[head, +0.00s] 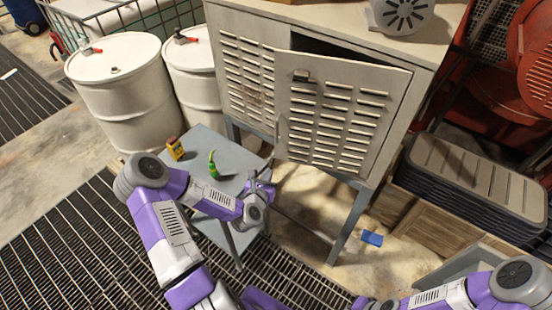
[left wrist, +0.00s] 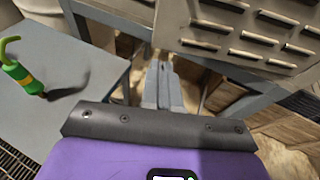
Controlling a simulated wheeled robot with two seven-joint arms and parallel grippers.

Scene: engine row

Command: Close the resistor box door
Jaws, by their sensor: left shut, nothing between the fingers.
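The resistor box (head: 245,75) is a beige louvred cabinet on grey legs. Its right-hand door (head: 335,115) stands ajar, with the left edge swung outward and a dark gap along the top. The door's lower louvres (left wrist: 245,40) show at upper right in the left wrist view. My left gripper (head: 270,168) is below and near the door's lower left corner. In the left wrist view its fingers (left wrist: 162,70) are together and empty. Whether they touch the door is unclear. My right arm enters at lower right; its gripper is out of frame.
White drums (head: 118,85) stand at left. Wooden crates (head: 440,225) and dark stacked cases (head: 470,180) stand at right. A blue item (head: 372,238) lies on the floor.

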